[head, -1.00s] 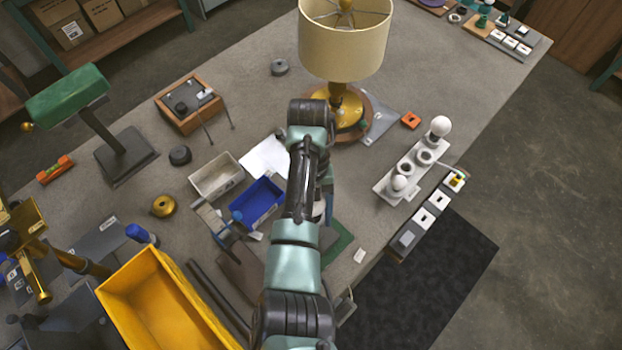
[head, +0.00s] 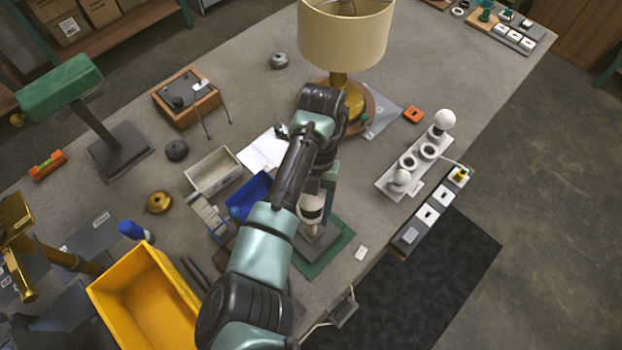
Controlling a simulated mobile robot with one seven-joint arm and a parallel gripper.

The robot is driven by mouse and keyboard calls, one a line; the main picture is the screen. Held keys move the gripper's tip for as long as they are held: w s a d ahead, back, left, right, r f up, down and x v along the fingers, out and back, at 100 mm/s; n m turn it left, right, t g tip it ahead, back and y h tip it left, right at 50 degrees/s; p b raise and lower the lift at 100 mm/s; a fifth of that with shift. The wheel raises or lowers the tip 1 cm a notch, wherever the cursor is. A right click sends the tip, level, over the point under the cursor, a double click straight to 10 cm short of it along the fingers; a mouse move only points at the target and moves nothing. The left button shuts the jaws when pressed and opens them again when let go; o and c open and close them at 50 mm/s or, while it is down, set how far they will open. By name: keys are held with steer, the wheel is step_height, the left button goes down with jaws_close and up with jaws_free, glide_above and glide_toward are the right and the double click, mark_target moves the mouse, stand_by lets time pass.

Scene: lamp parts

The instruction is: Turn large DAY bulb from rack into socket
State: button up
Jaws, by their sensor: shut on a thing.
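My gripper (head: 311,220) points down over a grey base on a green mat (head: 336,257), right of the blue bin. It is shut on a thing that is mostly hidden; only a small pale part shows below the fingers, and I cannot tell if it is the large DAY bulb. The socket opening is not visible under the gripper. The white rack (head: 391,187) stands to the right.
A lamp with a cream shade (head: 346,35) stands behind my arm. A blue bin (head: 252,190) and a pale grey bin (head: 213,173) lie left of the gripper. A yellow bin (head: 145,300) is at front left. A switch strip (head: 427,216) lies beside the rack.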

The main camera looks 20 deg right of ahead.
steer(key=shift+w+b, duration=0.2)
steer(key=shift+b, duration=0.35)
steer(key=shift+a+m+b, duration=0.1)
steer(key=shift+m+b, duration=0.8)
steer(key=shift+b, duration=0.35)
steer(key=o, duration=1.2)
steer(key=shift+s, duration=0.1)
steer(key=shift+c, duration=0.2)
steer(key=v, duration=1.3)
steer(key=shift+s+d+p, duration=0.25)
steer(key=shift+p, duration=0.15)
steer(key=shift+d, duration=0.1)
